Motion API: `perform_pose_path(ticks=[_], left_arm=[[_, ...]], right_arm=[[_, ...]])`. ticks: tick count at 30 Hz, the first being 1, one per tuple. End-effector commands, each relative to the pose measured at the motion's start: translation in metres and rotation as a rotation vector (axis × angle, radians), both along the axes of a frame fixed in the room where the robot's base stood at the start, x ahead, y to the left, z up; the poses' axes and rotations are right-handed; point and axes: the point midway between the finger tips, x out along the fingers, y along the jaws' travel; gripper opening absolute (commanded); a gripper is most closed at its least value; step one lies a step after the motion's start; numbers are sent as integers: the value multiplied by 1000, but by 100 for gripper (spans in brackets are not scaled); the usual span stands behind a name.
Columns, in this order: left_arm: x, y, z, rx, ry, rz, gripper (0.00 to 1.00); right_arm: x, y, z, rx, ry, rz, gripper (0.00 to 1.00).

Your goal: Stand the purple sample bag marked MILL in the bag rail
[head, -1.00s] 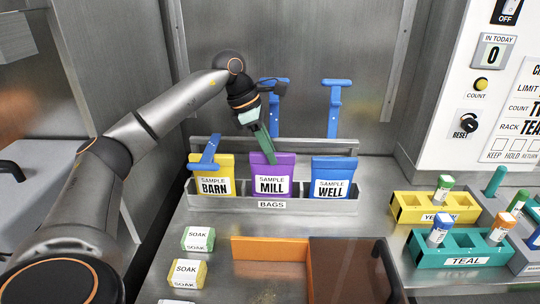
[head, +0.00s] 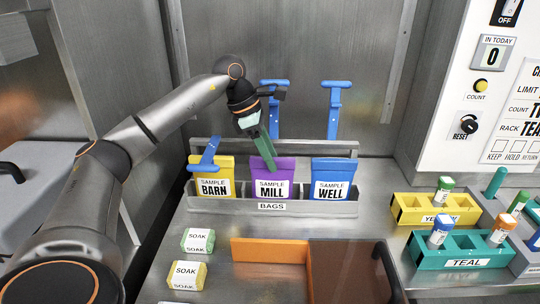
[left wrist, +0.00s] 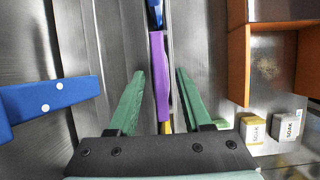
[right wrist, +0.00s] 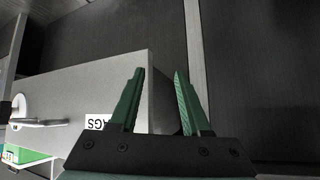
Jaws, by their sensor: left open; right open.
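The purple bag marked MILL (head: 272,184) stands upright in the middle of the grey bag rail (head: 272,207), between the yellow BARN bag (head: 212,178) and the blue WELL bag (head: 331,177). My left gripper (head: 268,152) is at the purple bag's top edge. In the left wrist view the purple bag (left wrist: 160,80) lies between the open green fingers (left wrist: 157,95), with gaps on both sides. My right gripper (right wrist: 158,100) is open and empty in the right wrist view, in front of a grey box-like surface; it is not in the head view.
Blue clamp-like handles (head: 334,105) stand behind the rail, and one (head: 206,154) is by the BARN bag. SOAK blocks (head: 198,240), an orange-walled tray (head: 270,248) and yellow and teal racks (head: 462,248) stand in front and to the right.

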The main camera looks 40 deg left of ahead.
Motion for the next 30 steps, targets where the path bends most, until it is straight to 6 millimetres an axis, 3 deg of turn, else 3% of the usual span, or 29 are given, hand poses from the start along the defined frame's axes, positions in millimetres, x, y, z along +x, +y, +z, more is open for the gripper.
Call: perform_pose_path(ticks=[16,21,30], left_arm=[[-24,29,96,-2,-4,1,49],[-28,34,109,-1,-1,0,49],[-29,35,111,-1,-1,0,49]], right_arm=[[8,0,21,2,-21,-1,47],[5,-3,20,-3,-15,-6,47],[-5,-4,11,-5,11,-10,47]])
